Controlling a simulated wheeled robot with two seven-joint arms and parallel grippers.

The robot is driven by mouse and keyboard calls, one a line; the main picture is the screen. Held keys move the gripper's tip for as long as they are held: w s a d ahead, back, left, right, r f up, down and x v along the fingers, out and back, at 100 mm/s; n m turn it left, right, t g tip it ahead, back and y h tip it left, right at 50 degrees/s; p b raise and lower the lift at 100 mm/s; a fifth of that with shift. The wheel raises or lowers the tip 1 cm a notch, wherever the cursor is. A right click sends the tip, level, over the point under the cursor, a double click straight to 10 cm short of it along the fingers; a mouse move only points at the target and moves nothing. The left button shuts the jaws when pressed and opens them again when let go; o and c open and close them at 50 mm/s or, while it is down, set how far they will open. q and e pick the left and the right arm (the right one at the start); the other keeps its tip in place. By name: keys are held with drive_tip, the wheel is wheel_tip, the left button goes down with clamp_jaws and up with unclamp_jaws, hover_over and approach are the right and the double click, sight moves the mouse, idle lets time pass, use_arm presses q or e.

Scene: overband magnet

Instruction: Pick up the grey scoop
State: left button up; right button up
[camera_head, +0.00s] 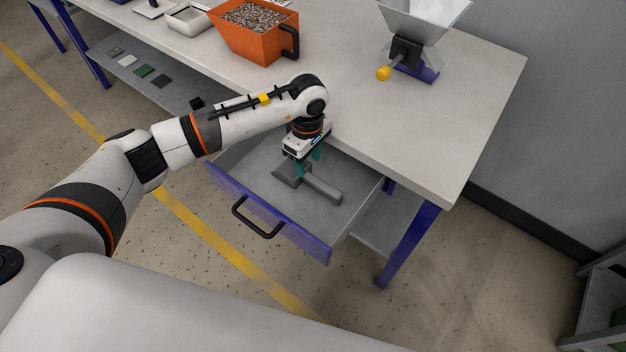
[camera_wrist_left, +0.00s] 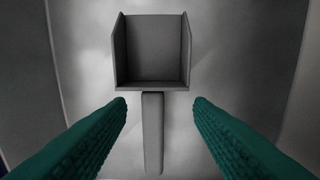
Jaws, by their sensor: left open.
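The grey scoop (camera_head: 322,188) lies in the open drawer (camera_head: 354,203), its handle pointing toward the drawer's front right. In the left wrist view the scoop's square pan (camera_wrist_left: 151,50) is at the top and its straight handle (camera_wrist_left: 152,135) runs down the middle. My left gripper (camera_head: 309,163) is above the scoop, pointing down. In the left wrist view its two green fingers (camera_wrist_left: 160,104) are open, one on each side of the handle, with gaps to both sides. Part of the scoop is hidden behind the gripper in the head view. My right gripper is not in view.
The blue-fronted drawer has a black handle (camera_head: 257,217) and is pulled out under the white table (camera_head: 420,135). On the table stand an orange bin (camera_head: 250,40) of grey pieces and a metal hopper (camera_head: 425,15) with a yellow knob. The table's front right is clear.

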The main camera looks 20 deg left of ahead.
sight(309, 175)
use_arm(q)
drive_tip(key=f, duration=0.2)
drive_tip(key=s+f, duration=0.1)
drive_tip(key=f, duration=0.1)
drive_tip(key=shift+d+f+p, duration=0.2)
drive_tip(key=shift+f+p, duration=0.1)
drive_tip(key=shift+f, duration=0.25)
drive_tip(key=shift+c, duration=0.6)
clamp_jaws()
